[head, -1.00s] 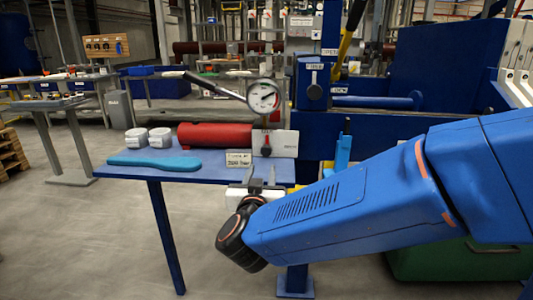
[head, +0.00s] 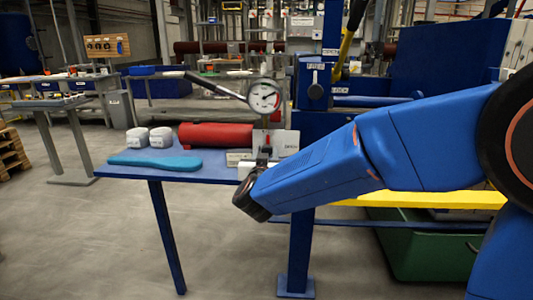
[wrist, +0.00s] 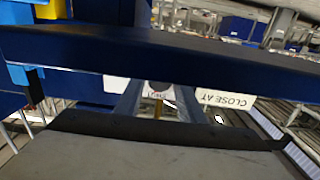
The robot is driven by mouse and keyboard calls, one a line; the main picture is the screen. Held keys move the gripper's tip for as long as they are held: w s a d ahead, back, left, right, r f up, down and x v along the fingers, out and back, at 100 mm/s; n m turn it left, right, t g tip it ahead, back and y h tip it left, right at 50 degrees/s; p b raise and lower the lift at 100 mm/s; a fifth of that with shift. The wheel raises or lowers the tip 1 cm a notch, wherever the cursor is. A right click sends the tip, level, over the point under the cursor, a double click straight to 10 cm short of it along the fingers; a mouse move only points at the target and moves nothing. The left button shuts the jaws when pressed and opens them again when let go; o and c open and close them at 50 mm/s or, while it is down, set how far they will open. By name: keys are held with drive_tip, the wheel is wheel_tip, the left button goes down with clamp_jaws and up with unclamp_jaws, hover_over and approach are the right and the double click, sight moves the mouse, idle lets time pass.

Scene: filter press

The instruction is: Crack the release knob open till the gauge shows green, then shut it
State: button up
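The round white gauge (head: 264,97) stands above the blue table in the head view. It has a dark needle and a little red on its face, but its reading is too small to make out. Below it, beside the red cylinder (head: 212,135), is a small red-and-dark part (head: 266,150) that may be the release knob. The wrist view shows no clear fingertips or knob.
A dark blue bar (wrist: 150,55) crosses the wrist view close up, with a "CLOSE AT" sign (wrist: 228,99) beyond. The blue press frame (head: 312,85) stands right of the gauge.

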drive_tip(key=shift+w, duration=0.1)
drive_tip(key=c, duration=0.7)
drive_tip(key=shift+m, duration=1.1)
drive_tip(key=shift+c, duration=0.2)
drive_tip(key=o, duration=0.7)
drive_tip(key=shift+o, duration=0.2)
drive_tip(key=s, duration=1.7)
drive_tip(key=shift+s+a, duration=0.25)
